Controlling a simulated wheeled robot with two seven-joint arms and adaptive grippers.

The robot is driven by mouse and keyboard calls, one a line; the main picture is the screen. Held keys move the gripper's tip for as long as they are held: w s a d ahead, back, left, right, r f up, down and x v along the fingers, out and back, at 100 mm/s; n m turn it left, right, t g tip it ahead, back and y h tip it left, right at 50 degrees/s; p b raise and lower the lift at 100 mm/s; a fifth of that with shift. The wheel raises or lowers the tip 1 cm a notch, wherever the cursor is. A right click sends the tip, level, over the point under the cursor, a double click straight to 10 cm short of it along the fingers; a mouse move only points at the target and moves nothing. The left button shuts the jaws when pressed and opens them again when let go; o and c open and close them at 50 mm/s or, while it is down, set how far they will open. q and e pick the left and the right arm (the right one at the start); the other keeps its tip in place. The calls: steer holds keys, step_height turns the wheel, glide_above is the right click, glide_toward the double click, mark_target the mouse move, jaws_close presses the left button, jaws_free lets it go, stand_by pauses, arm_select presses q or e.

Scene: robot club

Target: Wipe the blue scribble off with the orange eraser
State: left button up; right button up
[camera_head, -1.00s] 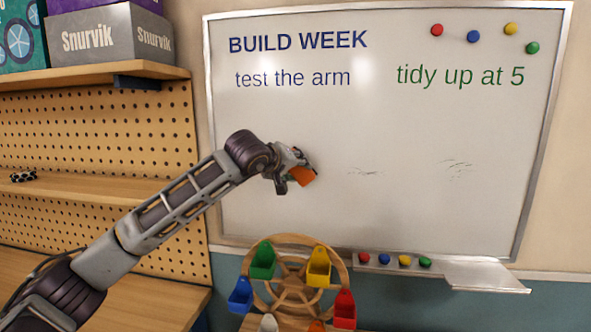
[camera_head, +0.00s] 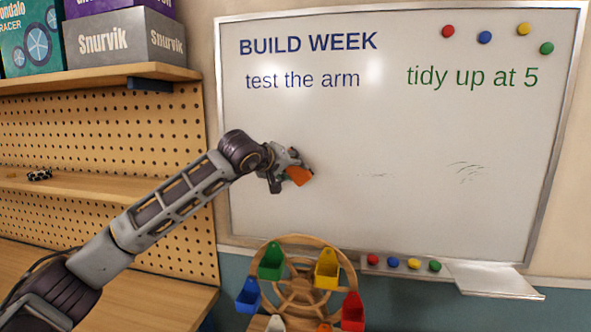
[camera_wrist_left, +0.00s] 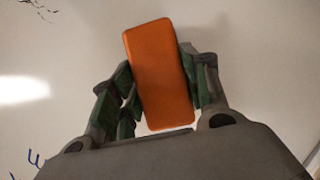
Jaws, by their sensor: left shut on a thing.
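My left gripper (camera_head: 286,176) is shut on the orange eraser (camera_head: 300,175). It is in front of the left-middle part of the whiteboard (camera_head: 400,215), below the words "test the arm". In the left wrist view the eraser (camera_wrist_left: 162,75) is tilted slightly between the fingers. I cannot tell whether it touches the board. My right gripper is not in view.
Blue words "BUILD WEEK" (camera_head: 308,43) and green words "tidy up at 5" (camera_head: 472,77) are higher on the board. A toy wheel with coloured buckets (camera_head: 299,282) stands below. A ledge (camera_head: 497,280) runs along the board's bottom; shelves (camera_head: 95,185) are at left.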

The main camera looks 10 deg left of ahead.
arm_select(q)
steer(key=shift+a, duration=0.3)
steer(key=shift+a, duration=1.75)
steer(key=shift+w+a+b, duration=0.1)
steer(key=shift+a+b, duration=0.2)
steer(key=shift+a, duration=1.55)
